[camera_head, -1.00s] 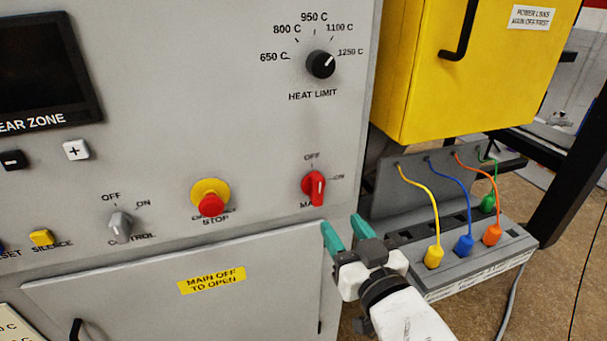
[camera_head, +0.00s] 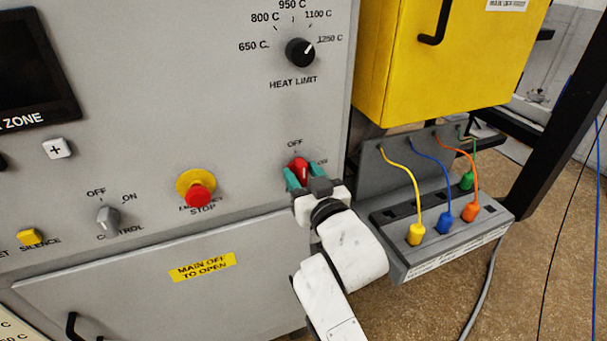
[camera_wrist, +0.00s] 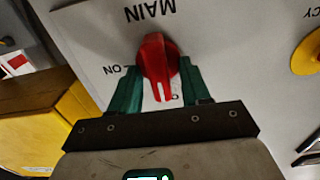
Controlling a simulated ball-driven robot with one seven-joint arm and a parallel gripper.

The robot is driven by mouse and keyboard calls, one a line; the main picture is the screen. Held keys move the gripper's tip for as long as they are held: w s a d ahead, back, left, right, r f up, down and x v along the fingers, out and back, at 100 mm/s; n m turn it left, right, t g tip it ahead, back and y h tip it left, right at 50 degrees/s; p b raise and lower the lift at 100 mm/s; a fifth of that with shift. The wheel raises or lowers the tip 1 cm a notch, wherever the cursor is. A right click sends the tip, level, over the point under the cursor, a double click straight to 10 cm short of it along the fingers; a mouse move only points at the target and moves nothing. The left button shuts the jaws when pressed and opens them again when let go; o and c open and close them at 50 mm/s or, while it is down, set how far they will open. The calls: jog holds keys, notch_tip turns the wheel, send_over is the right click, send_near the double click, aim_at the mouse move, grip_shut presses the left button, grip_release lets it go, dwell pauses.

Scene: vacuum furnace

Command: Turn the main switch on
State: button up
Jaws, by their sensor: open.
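The main switch is a red knob (camera_head: 298,168) on the grey panel, with OFF printed above it and ON to its right. In the wrist view the red knob (camera_wrist: 158,62) shows close up, under the upside-down word MAIN. Its white mark points toward the partly hidden OFF label. My gripper (camera_head: 304,178) is at the knob, with its green fingers on either side of it. In the wrist view the open fingers (camera_wrist: 160,90) straddle the knob; I cannot tell whether they touch it.
A red emergency stop (camera_head: 198,195) and a grey control switch (camera_head: 108,217) sit to the left. The heat limit knob (camera_head: 300,52) is above. A yellow box (camera_head: 445,60) and a grey plug rack (camera_head: 455,245) with coloured cables stand to the right.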

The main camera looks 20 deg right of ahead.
grip_shut()
dwell(0.4)
jog(key=shift+f+m+b, duration=0.1)
jog(key=shift+m+b, duration=0.3)
jog(key=m+b, duration=0.2)
jog(key=m, duration=0.1)
jog(key=shift+d, duration=0.1)
jog(key=m+b, duration=0.3)
jog(key=m, duration=0.2)
jog(key=shift+d+f, duration=0.15)
jog(key=m+b, duration=0.2)
jog(key=m, duration=0.3)
jog(key=shift+d+f, duration=0.1)
jog(key=shift+f+m+b, duration=0.1)
jog(key=shift+m+b, duration=1.1)
jog(key=shift+m, duration=0.8)
